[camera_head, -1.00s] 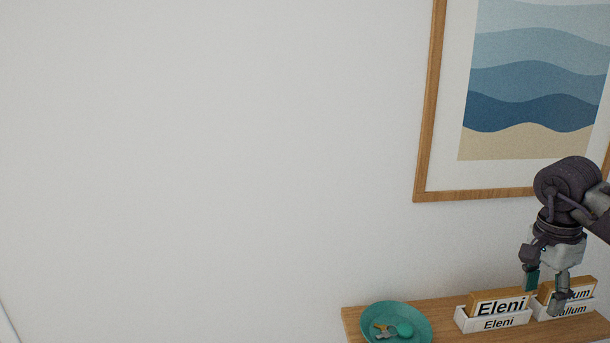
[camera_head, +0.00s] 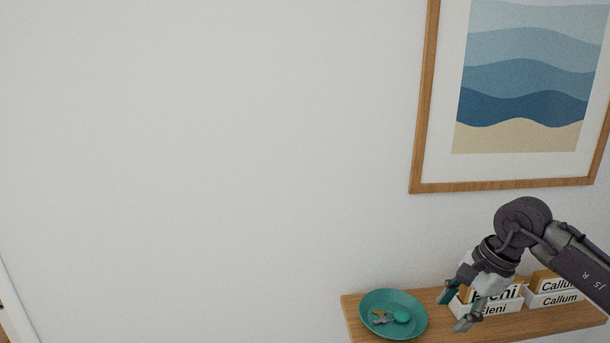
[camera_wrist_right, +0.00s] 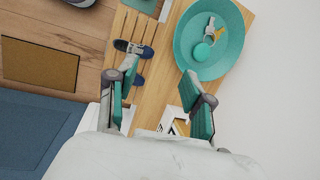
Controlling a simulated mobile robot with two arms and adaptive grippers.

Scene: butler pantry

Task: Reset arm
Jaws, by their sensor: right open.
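My right gripper (camera_head: 457,309) is open and empty. In the head view it hangs in front of the Eleni holder, with its fingers pointing down and left. In the right wrist view its two green-padded fingers (camera_wrist_right: 160,100) are spread apart with nothing between them. The white Eleni holder (camera_head: 508,306), with a wooden block labelled Eleni (camera_head: 509,290), is partly hidden behind the gripper. The Callum holder (camera_head: 553,299) with its wooden block (camera_head: 556,283) stands to the right. My left gripper is not in view.
A wooden shelf (camera_head: 437,323) carries the holders and a teal bowl (camera_head: 375,302) with keys and a round green tag (camera_head: 401,316). A framed wave picture (camera_head: 422,120) hangs above. The right wrist view shows shoes (camera_wrist_right: 131,48) and a brown mat (camera_wrist_right: 40,62) below.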

